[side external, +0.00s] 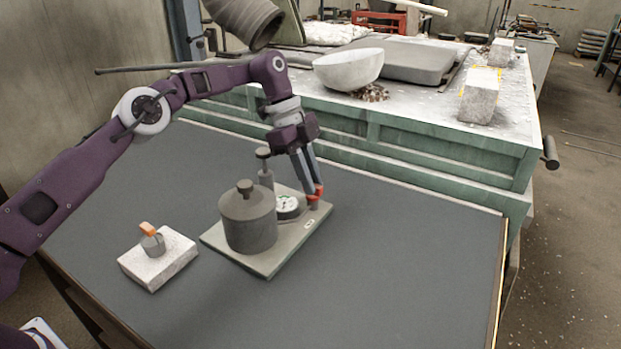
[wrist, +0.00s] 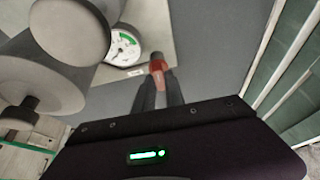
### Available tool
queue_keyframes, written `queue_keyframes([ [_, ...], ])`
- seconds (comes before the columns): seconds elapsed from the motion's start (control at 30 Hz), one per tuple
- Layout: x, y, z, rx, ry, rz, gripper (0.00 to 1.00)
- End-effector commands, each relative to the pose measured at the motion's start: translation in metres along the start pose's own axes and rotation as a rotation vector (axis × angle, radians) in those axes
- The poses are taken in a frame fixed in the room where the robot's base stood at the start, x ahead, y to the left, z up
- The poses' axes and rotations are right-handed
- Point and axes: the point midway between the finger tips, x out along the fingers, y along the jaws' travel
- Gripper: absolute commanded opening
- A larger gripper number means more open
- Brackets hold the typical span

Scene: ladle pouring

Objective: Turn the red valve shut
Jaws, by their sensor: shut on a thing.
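The red valve (side external: 317,193) stands at the right corner of a grey base plate (side external: 288,254) on the dark table. My gripper (side external: 314,190) reaches down to it from above, with its fingers shut on the valve. In the wrist view, the red valve (wrist: 158,68) shows between the fingertips of my gripper (wrist: 159,82), which partly hide it. A round gauge (side external: 288,206) sits on the plate beside the valve. It also shows in the wrist view (wrist: 122,47), with a green band on its white face.
A grey lidded pot (side external: 248,220) and a knobbed post (side external: 265,170) stand on the plate near my gripper. A pale block (side external: 160,262) with an orange-topped piece (side external: 152,240) is at left. A green bench (side external: 430,152) with a bowl (side external: 348,70) is behind. The table front is clear.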

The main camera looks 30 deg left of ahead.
Motion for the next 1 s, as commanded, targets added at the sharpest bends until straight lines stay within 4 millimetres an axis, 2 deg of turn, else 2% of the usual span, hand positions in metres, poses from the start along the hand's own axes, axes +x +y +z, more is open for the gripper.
queue_keyframes([
  [0.07,-0.0005,0.0001,0.0005,0.001,-0.001,0.000,0.00],
  [0.1,-0.0005,0.0001,0.0006,0.001,-0.001,0.000,0.22],
  [0.17,-0.0005,0.0001,0.0005,0.001,-0.001,0.000,0.34],
  [0.2,-0.0004,0.0001,0.0004,0.000,-0.001,0.000,0.36],
  [0.73,-0.0005,0.0005,0.0002,-0.023,0.001,-0.009,0.36],
  [0.87,-0.0010,0.0024,0.0007,-0.131,0.000,-0.052,0.36],
  [1.0,-0.0011,0.0038,0.0000,-0.354,-0.001,-0.148,0.36],
])
